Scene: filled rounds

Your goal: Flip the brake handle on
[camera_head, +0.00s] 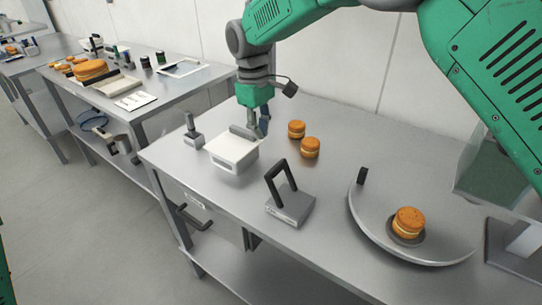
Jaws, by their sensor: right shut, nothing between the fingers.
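A grey block with a black U-shaped handle (285,183) stands near the front of the table, its handle raised. A smaller grey block with an upright dark lever (191,128) stands at the table's left end. No label shows which one is the brake handle. My right gripper (258,132) points down at the back edge of a white-topped box (232,148), between the two handles. It is shut and empty; its fingertips are partly hidden, and I cannot tell whether they touch the box. My left gripper is not in view.
Two orange filled rounds (310,147) lie behind the box. A round grey plate (440,252) at right holds another filled round (409,222) and has a black upright tab (362,176). A second table (185,85) with more items stands at left.

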